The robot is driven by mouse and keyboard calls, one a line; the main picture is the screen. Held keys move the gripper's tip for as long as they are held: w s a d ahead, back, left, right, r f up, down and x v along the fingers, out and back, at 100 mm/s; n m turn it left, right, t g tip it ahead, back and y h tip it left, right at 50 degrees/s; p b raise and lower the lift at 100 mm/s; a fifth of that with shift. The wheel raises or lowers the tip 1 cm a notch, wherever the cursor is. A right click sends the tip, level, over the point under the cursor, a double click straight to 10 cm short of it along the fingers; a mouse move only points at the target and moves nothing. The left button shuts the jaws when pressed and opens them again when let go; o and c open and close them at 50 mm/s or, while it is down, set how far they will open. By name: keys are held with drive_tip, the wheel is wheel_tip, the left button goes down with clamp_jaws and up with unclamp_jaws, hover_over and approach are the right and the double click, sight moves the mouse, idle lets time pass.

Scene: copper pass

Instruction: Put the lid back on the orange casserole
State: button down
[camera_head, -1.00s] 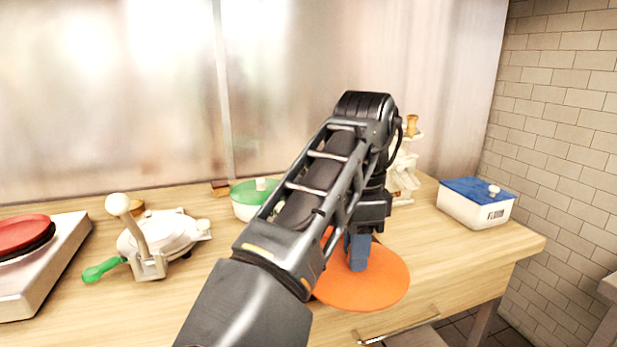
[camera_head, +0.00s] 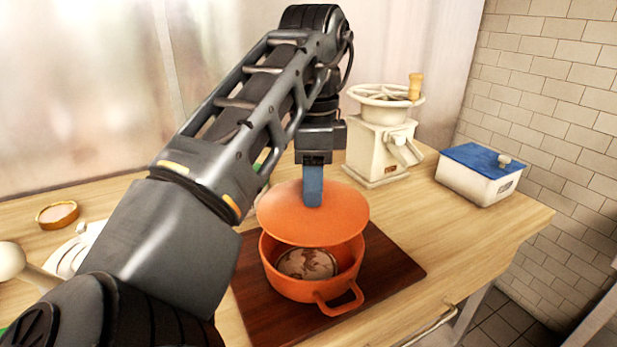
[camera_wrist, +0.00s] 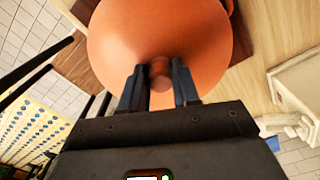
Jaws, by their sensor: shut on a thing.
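The orange lid (camera_head: 290,222) hangs above the orange casserole (camera_head: 300,289) and covers the back part of its opening. My gripper (camera_head: 313,188) is shut on the lid's knob, which shows between the two fingers in the wrist view (camera_wrist: 160,74). The lid looks roughly level, with a gap to the rim at the front. The casserole stands upright on a dark wooden board (camera_head: 395,268). Something brown and patterned (camera_head: 307,263) lies inside it. One looped handle faces the front right. The back of the casserole is hidden by the lid.
A cream grinder (camera_head: 378,150) stands behind and right of the casserole. A white box with a blue lid (camera_head: 480,175) is farther right, near the tiled wall. A small round wooden-rimmed dish (camera_head: 57,214) is at the left. Bare counter lies right of the board.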

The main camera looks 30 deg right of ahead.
sight(311, 211)
drive_tip(key=shift+f+b, duration=2.1)
drive_tip(key=shift+b, duration=0.05)
drive_tip(key=shift+f, duration=0.85)
drive_tip(key=shift+r+p, duration=0.15)
drive_tip(key=shift+p, duration=0.3)
drive_tip(key=shift+f+p, duration=0.2)
drive_tip(key=shift+p, duration=0.3)
idle(0.6)
drive_tip(key=c, duration=0.8)
unclamp_jaws()
drive_tip(key=shift+o, duration=0.5)
drive_tip(key=o, duration=0.4)
